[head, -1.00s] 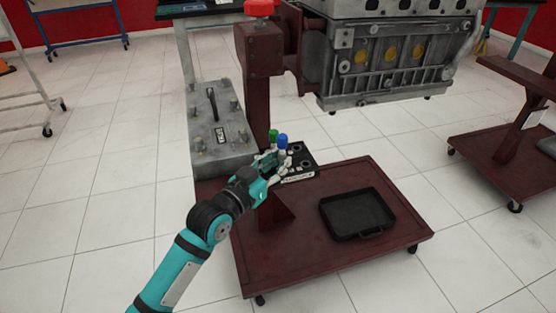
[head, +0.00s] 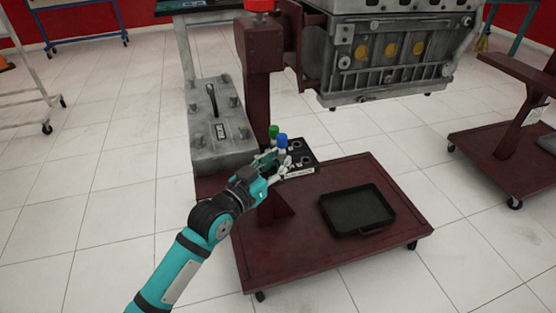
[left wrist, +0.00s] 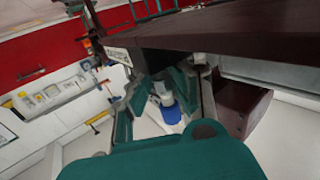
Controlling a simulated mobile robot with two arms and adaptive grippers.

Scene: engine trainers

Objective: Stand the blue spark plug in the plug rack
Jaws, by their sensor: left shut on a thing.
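The blue spark plug (head: 282,140) has a blue top and shows at the tip of my left gripper (head: 277,163). In the left wrist view the blue top (left wrist: 171,113) and pale body lie between the fingers of the left gripper (left wrist: 165,88), which is shut on it. The plug rack (head: 302,157) is a black block with round holes and a pale label on its front, on the cart. The plug is at the rack's left part; its lower end is hidden by the gripper, so I cannot tell whether it is in a hole. My right gripper is out of view.
A green-topped plug (head: 273,132) stands just behind the blue one. A black tray (head: 357,228) lies on the dark red cart (head: 290,262). A grey box with a lever (head: 218,128) is left of the rack. The engine (head: 390,55) hangs above, behind.

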